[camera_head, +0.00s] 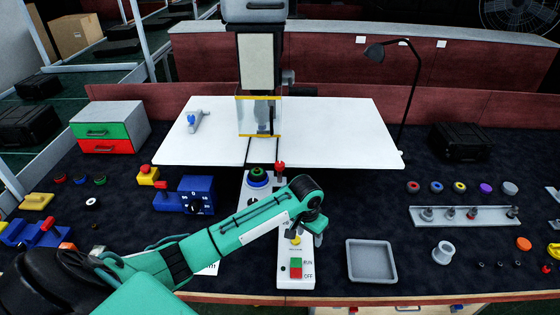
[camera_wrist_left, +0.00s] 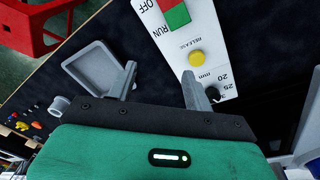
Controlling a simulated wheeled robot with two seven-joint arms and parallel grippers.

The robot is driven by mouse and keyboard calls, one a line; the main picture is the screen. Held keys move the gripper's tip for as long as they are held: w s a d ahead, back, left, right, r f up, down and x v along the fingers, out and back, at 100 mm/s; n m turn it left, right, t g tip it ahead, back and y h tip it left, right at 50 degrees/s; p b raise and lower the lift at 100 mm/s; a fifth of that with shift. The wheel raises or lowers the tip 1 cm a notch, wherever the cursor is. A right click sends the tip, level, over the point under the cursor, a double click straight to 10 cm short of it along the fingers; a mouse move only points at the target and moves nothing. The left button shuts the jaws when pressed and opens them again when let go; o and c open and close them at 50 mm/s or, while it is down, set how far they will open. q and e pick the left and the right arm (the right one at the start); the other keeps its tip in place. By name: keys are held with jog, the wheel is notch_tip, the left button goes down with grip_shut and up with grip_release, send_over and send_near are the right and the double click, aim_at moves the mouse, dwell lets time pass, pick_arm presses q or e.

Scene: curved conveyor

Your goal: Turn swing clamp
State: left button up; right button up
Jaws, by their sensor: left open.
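A grey piece with a blue part (camera_head: 195,121), which looks like the swing clamp, lies on the left half of the white table (camera_head: 345,130). My left gripper (camera_head: 318,232) is right of and nearer than it, well apart, over the light control panel (camera_head: 308,268). In the left wrist view its two fingers (camera_wrist_left: 163,85) are spread with nothing between them. The yellow release button (camera_wrist_left: 196,57) and the green and red run/off switch (camera_wrist_left: 176,12) lie beyond the fingers. My left forearm hides part of the panel. My right gripper is not in view.
A machine column with a yellow-edged guard (camera_head: 259,116) stands mid-table. A red-topped knob (camera_head: 280,168), a blue dial box (camera_head: 197,195), a grey tray (camera_head: 371,260) and a lamp (camera_head: 394,100) stand around. Dark bench right of my arm is partly clear.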

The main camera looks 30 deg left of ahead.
aim_at(280, 163)
pick_arm(q)
jog(key=w+a+r+n, duration=0.2)
jog(key=w+a+r, duration=0.3)
jog(key=r, duration=0.4)
jog(key=w+a+r+n+g, duration=0.1)
jog(key=w+a+r, duration=0.1)
jog(key=a+r, duration=0.6)
jog(key=w+a+r+n, duration=0.2)
jog(key=w+a+r, duration=0.25)
jog(key=r, duration=0.55)
jog(key=shift+y, duration=0.4)
jog(key=f+p, duration=0.2)
jog(key=f, duration=0.2)
jog(key=f+p, duration=0.2)
jog(key=f, duration=0.3)
jog(key=f+p, duration=0.1)
jog(key=f, duration=0.3)
jog(key=shift+s+a+f+p, duration=0.1)
jog(key=shift+s+f+p, duration=0.2)
jog(key=shift+p, duration=0.1)
jog(key=shift+c, duration=0.2)
jog(key=c, duration=0.9)
